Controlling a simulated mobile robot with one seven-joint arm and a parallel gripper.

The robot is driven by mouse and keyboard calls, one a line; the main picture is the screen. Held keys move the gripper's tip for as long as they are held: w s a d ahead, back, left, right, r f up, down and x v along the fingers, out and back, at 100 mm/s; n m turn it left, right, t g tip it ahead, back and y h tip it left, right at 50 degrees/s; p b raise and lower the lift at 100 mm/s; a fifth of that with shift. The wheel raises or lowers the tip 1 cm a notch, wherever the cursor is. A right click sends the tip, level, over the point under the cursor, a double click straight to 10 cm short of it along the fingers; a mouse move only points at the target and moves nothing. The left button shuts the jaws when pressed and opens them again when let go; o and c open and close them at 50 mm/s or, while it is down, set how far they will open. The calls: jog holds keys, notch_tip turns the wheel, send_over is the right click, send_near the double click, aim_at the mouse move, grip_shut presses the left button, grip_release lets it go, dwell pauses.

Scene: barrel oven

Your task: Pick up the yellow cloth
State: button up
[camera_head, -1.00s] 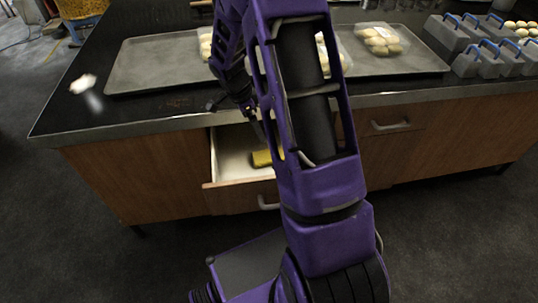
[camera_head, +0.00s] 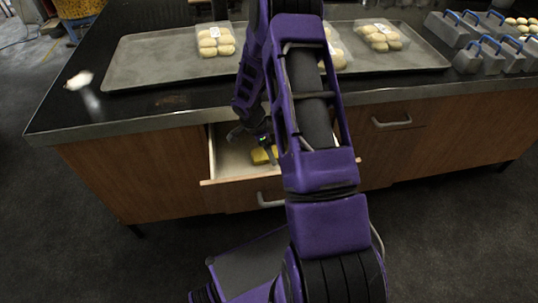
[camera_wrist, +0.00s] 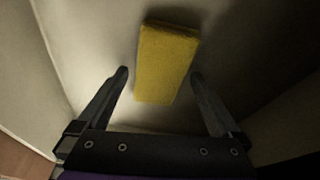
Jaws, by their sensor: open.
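The yellow cloth (camera_wrist: 167,62) is a flat rectangular block lying on the pale floor of an open drawer (camera_head: 228,160). In the wrist view it lies slightly tilted, between and beyond my open fingers. My gripper (camera_wrist: 159,75) is open and empty, with one finger to the left of the cloth and one to the right; no contact shows. In the head view the yellow cloth (camera_head: 262,155) is partly covered by my gripper (camera_head: 266,142), which reaches down into the drawer.
The drawer walls stand close around my gripper. Above is a dark counter (camera_head: 150,108) with a grey tray (camera_head: 150,65) carrying packs of buns (camera_head: 216,38). A closed drawer handle (camera_head: 391,122) is to the right. Grey weights with blue handles (camera_head: 470,60) stand at the right.

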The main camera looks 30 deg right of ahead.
jog(key=shift+f, duration=0.2)
jog(key=c, duration=1.2)
jog(key=shift+r, duration=0.1)
